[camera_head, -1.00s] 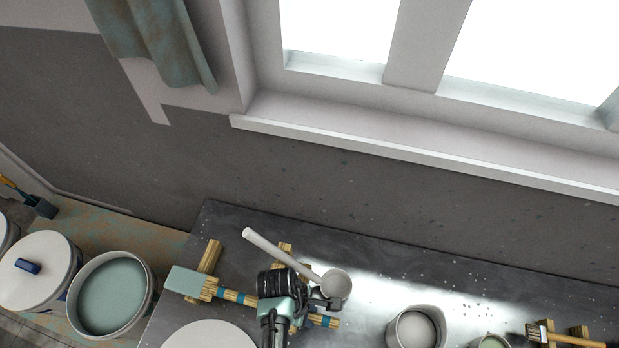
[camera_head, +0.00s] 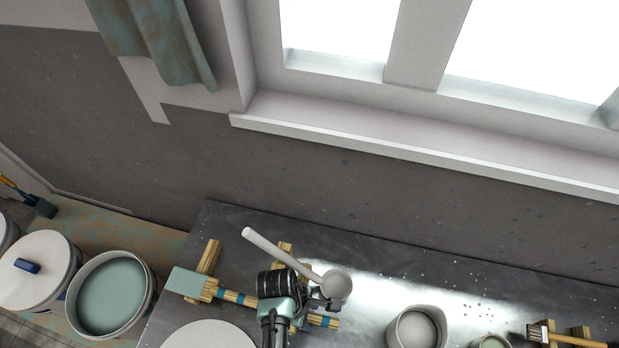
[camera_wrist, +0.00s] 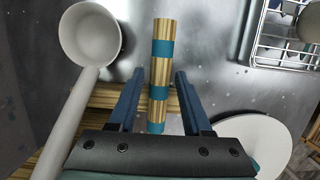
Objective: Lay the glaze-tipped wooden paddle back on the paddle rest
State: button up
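The wooden paddle has a pale green glazed tip (camera_head: 187,281) and teal bands on its handle. It lies across the wooden bars of the paddle rest (camera_head: 209,256) on the dark table. In the wrist view the paddle handle (camera_wrist: 162,40) runs between the fingers of my gripper (camera_wrist: 159,76), with a gap on both sides. The gripper is open around the handle and not clamped on it. A rest bar (camera_wrist: 103,96) shows beneath, left of the fingers. In the head view my wrist hides the middle of the handle.
A white ladle (camera_head: 337,284) lies close beside my gripper. A white round disc (camera_head: 210,336) is at the front. A pale cup (camera_head: 416,328) and a brush (camera_head: 560,337) are to the right. Buckets, one with green glaze (camera_head: 112,293), stand left. A wire rack (camera_wrist: 275,50) shows in the wrist view.

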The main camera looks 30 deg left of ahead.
jog(key=shift+o, duration=0.8)
jog(key=shift+r, duration=0.1)
jog(key=w+b+v, duration=0.1)
jog(key=v, duration=1.1)
jog(key=shift+s+a+r, duration=0.15)
jog(key=shift+s+r, duration=0.2)
jog(key=shift+s, duration=0.2)
